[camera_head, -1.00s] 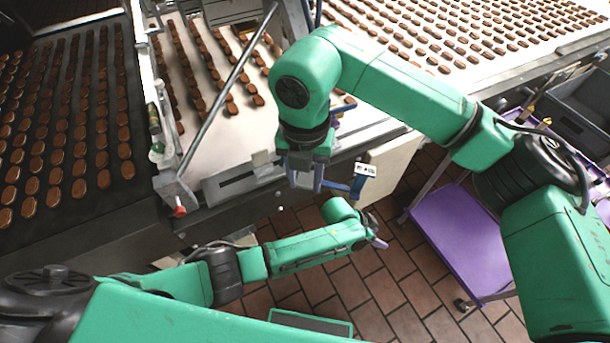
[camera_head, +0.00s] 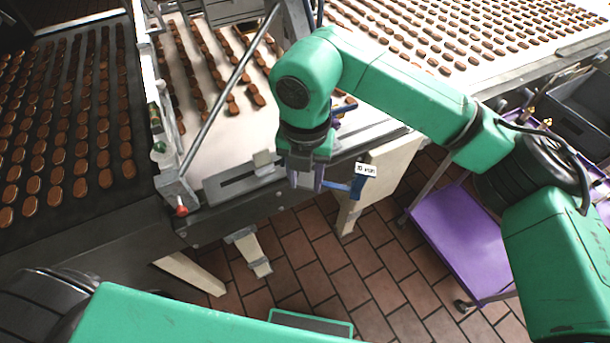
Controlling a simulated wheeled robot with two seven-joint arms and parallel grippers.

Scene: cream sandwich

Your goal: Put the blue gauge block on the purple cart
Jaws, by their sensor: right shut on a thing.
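The blue gauge block (camera_head: 357,187) shows beside a white tag with dark print, at the front edge of the conveyor. My right gripper (camera_head: 307,182) points down there and is shut on it. A blue bar runs from between the purple fingertips to the tagged end at the right. The exact grip is partly hidden. The purple cart (camera_head: 462,242) stands at the right, partly behind my right arm. Its lower shelf is bare where it shows; its upper part is mostly hidden. My left gripper is out of view.
Conveyors with rows of brown biscuits fill the left (camera_head: 75,120) and the back (camera_head: 450,30). A metal rail and red-tipped fitting (camera_head: 181,210) stand at the near conveyor corner. A dark grey bin (camera_head: 580,105) sits at the far right. Tiled floor (camera_head: 370,275) lies open between conveyor and cart.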

